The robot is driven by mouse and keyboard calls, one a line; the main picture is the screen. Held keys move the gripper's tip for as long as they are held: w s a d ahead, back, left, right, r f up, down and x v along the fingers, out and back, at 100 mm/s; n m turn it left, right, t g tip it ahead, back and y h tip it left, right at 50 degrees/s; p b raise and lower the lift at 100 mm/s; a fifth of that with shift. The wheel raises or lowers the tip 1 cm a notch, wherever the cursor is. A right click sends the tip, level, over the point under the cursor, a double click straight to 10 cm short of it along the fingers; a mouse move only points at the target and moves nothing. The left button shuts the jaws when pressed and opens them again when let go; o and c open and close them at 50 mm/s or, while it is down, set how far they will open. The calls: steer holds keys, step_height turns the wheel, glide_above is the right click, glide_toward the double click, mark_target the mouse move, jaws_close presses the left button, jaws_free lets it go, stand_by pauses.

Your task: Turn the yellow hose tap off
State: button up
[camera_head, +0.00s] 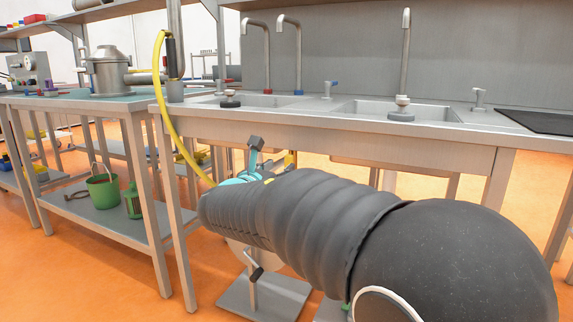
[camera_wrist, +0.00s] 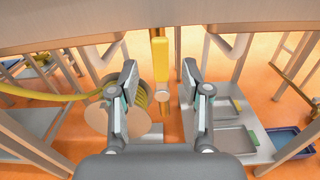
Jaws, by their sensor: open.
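In the wrist view a yellow upright bar-shaped part (camera_wrist: 161,47), which looks like the tap's lever, hangs below the counter edge, with a pale round piece on it. My gripper (camera_wrist: 159,75) is open and empty, with one finger to each side of the yellow part. I cannot tell how far beyond the fingertips it lies. In the head view my arm hides most of this spot. A small yellow piece (camera_head: 289,160) shows beside my gripper (camera_head: 257,162), under the counter. The tap's outlet and base are hidden.
The sink counter (camera_head: 340,128) runs just above my gripper. A yellow hose (camera_head: 166,112) curves down at the left. A reel (camera_wrist: 108,122) sits below left in the wrist view. Trays (camera_wrist: 236,140) lie on a low shelf at right. Table legs stand on both sides.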

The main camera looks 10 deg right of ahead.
mark_target(287, 162)
steer(key=shift+x, duration=2.65)
steer(key=shift+c, duration=0.3)
jaws_close()
